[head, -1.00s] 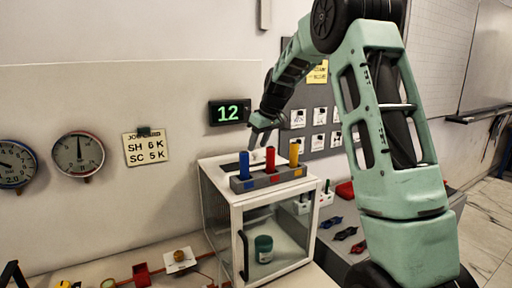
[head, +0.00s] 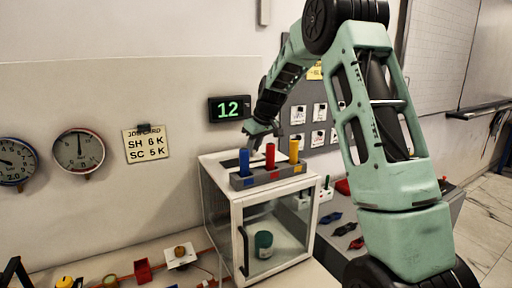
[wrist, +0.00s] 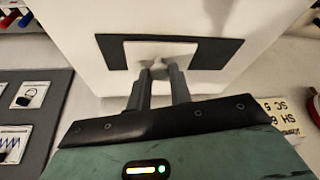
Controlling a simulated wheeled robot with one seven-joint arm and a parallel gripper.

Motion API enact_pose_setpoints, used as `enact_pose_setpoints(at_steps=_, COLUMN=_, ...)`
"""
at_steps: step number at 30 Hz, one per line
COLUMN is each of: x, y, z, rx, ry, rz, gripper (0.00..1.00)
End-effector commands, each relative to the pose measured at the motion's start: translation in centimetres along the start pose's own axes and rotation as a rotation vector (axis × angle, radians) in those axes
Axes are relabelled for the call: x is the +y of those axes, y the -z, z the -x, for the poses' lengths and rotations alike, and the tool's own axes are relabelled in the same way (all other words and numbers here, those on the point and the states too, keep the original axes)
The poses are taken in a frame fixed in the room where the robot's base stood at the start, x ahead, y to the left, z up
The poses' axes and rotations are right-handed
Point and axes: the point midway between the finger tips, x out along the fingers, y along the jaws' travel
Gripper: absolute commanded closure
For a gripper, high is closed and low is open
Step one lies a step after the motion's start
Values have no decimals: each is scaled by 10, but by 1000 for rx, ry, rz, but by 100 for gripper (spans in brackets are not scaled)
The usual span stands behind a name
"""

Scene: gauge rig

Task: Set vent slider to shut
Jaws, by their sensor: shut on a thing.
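The vent slider (wrist: 145,52) is a pale plate with a small knob (wrist: 158,67), set in a dark rectangular frame (wrist: 218,52) on top of a white cabinet. Dark strips show on both sides of the pale plate in the wrist view. My gripper (wrist: 157,76) is shut on the knob, one finger on each side. In the head view my gripper (head: 260,132) is at the top of the cabinet (head: 238,205), behind a grey rack. The slider is mostly hidden there, and no position marks can be read.
The grey rack (head: 242,183) on the cabinet's front top edge holds blue (head: 244,162), red (head: 270,156) and yellow (head: 294,151) cylinders. A display (head: 230,108) reads 12. A job card (head: 146,143) reads SH 6 K, SC 5 K. A green jar (head: 263,240) stands inside the cabinet.

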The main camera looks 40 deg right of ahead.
Motion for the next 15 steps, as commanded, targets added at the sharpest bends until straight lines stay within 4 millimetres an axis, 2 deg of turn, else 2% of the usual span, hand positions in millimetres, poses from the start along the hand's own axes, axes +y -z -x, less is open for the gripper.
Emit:
enact_pose_setpoints(at_steps=3, x=-29, y=9, z=-4, rx=2, ry=5, rz=8, gripper=100)
enact_pose_setpoints(at_steps=7, x=-51, y=16, z=-6, rx=1, ry=4, rz=7, gripper=100)
enact_pose_setpoints(at_steps=15, x=-62, y=19, z=-7, rx=3, ry=4, rz=2, gripper=100)
